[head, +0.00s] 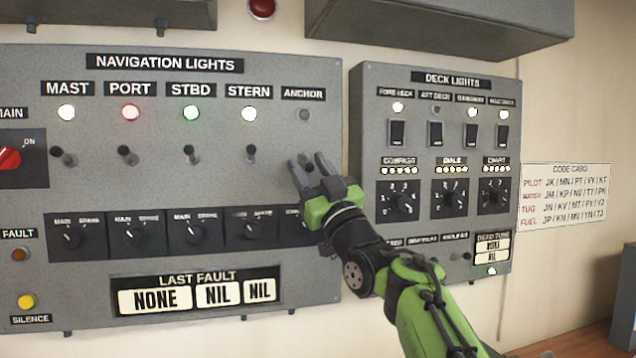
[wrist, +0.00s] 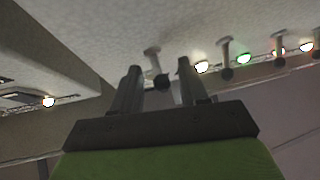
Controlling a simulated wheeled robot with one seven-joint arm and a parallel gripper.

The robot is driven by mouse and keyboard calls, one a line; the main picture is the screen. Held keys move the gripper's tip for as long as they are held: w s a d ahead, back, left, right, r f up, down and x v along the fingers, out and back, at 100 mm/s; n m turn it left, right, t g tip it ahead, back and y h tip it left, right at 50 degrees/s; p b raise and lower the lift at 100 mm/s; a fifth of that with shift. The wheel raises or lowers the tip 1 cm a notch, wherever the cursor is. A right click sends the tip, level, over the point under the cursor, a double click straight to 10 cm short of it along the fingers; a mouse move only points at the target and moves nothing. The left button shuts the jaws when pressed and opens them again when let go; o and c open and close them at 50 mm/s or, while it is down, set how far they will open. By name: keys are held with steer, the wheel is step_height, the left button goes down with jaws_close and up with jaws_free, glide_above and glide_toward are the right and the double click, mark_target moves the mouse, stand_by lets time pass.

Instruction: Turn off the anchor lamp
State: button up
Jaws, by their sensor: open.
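The anchor lamp (head: 304,115) sits under the ANCHOR label at the right end of the navigation lights panel (head: 270,180). It looks grey and unlit. My gripper (head: 315,163) is open just below this lamp, in front of the panel, and hides the anchor switch in the head view. In the wrist view a small lever with a dark tip (wrist: 161,82), likely the anchor switch, shows between the spread fingers (wrist: 158,68). I cannot tell whether either finger touches it, nor which way it is set.
The mast (head: 67,112), port (head: 131,112), stbd (head: 191,112) and stern (head: 249,113) lamps are lit, each with a toggle below. A row of rotary knobs lies under them. The deck lights panel (head: 362,110) stands close on the right, beside my arm.

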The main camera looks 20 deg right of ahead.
steer(key=b+v, duration=0.6)
steer(key=v, duration=0.9)
steer(key=shift+f+b, duration=0.2)
steer(key=shift+b, duration=0.1)
steer(key=shift+s, duration=0.15)
